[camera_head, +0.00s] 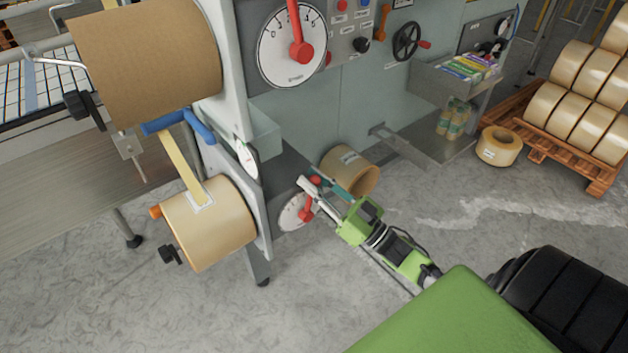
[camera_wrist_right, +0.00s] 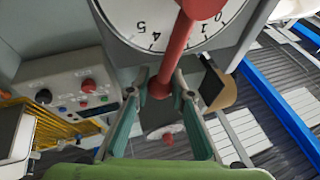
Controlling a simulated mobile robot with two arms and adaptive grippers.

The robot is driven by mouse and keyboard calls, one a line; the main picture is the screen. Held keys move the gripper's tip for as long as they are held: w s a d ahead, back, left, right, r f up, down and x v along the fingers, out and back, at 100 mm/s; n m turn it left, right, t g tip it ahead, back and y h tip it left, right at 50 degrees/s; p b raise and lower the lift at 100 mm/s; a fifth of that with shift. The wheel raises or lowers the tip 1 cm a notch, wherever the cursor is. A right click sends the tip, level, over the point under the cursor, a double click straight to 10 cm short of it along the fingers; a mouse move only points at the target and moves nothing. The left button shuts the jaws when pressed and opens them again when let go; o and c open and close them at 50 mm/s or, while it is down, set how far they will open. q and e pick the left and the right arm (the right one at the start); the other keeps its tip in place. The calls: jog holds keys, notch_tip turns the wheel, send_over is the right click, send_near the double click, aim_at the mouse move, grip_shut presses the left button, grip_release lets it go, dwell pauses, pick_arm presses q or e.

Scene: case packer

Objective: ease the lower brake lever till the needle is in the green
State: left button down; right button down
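The lower brake lever (camera_head: 306,209) is red and sits on a white dial (camera_head: 290,214) low on the machine. In the right wrist view the lever (camera_wrist_right: 178,45) crosses the numbered dial (camera_wrist_right: 130,22) and ends in a round red knob (camera_wrist_right: 160,88). My right gripper (camera_head: 312,181) is at this knob, with one teal-padded finger on each side of it in the wrist view (camera_wrist_right: 160,84). I cannot tell whether the fingers press on it. A small white gauge (camera_head: 246,159) is seen edge-on; its needle and any green zone are not readable. My left gripper is out of view.
A large dial (camera_head: 284,62) with a red lever is above. Tape rolls (camera_head: 209,228) hang at the left, and another roll (camera_head: 352,171) is just behind my right gripper. A shelf (camera_head: 440,82) and a pallet of rolls (camera_head: 570,159) are to the right. Front floor is open.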

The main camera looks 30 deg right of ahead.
jog(key=a+n+g+y+p, duration=0.1)
jog(key=n, duration=0.1)
jog(key=a+n+g+p, duration=0.1)
jog(key=n, duration=0.1)
jog(key=shift+s+a+r+y, duration=0.15)
jog(key=shift+a+r+y, duration=0.25)
jog(key=shift+a+f+n+p, duration=0.3)
jog(key=shift+a+n, duration=0.1)
jog(key=shift+n, duration=0.3)
jog(key=c, duration=1.8)
grip_release()
jog(key=v, duration=1.2)
jog(key=shift+r, duration=0.2)
